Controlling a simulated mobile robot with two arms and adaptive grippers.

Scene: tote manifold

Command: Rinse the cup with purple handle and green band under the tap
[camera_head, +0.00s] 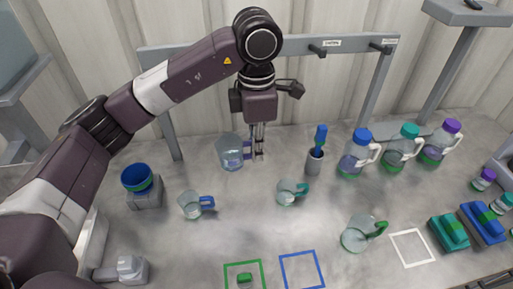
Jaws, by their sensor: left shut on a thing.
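A clear cup (230,150) stands upright beside my left gripper (257,150), at the back middle of the counter. A purplish handle shows at the fingers; a green band cannot be made out clearly. My left gripper points down and is shut on the cup's handle. I cannot tell whether the cup touches the counter. A grey overhead bar (345,47) carries short dark tap-like spouts, one at the middle (318,50) and one at the right (381,48), with small labels. My left arm hides part of the bar. My right gripper is not in view.
Other clear cups have a blue handle (193,204), a teal handle (290,192) and a green handle (356,238). A brush holder (314,163) and capped jugs (354,158) stand to the right. Outlined squares (302,269) mark the front.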

